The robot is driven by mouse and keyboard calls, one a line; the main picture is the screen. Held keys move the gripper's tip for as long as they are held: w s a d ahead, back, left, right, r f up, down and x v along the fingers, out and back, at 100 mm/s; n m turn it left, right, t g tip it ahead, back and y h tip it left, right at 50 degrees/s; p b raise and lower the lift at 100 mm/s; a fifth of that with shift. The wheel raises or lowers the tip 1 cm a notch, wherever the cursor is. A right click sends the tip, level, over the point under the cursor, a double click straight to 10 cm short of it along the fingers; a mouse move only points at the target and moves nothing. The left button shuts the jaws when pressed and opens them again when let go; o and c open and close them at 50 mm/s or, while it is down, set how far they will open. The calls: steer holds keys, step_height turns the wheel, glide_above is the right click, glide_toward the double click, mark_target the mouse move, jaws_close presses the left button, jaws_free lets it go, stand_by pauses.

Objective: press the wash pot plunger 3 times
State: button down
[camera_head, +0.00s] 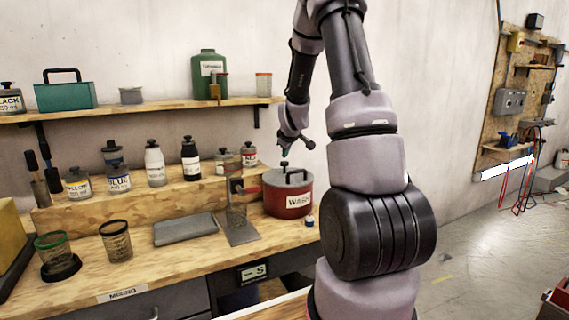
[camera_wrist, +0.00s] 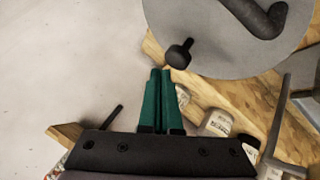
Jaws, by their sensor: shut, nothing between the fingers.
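The wash pot (camera_head: 288,200) is a red pot with a grey lid and a partly hidden white label, at the right end of the bench. Its plunger, a small black knob (camera_head: 284,164), stands up from the lid. In the wrist view, the grey lid (camera_wrist: 215,58) fills the upper right, and the plunger knob (camera_wrist: 179,54) shows near its lower left edge. My gripper (camera_head: 285,151) is just above the plunger. Its green fingers (camera_wrist: 161,73) are shut and empty, with the tips close to the knob in the wrist view. Contact is not clear.
A black handle (camera_wrist: 262,20) arches over the lid beside the plunger. Bottles (camera_head: 155,165) line the raised step behind. A shelf (camera_head: 150,106) with a green jug (camera_head: 208,85) hangs above.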

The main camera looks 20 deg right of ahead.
mark_target(285, 162)
steer(key=shift+f, duration=0.4)
steer(key=shift+f, duration=1.25)
stand_by(1.1)
stand_by(0.3)
steer(key=shift+r, duration=1.65)
steer(key=shift+r, duration=2.5)
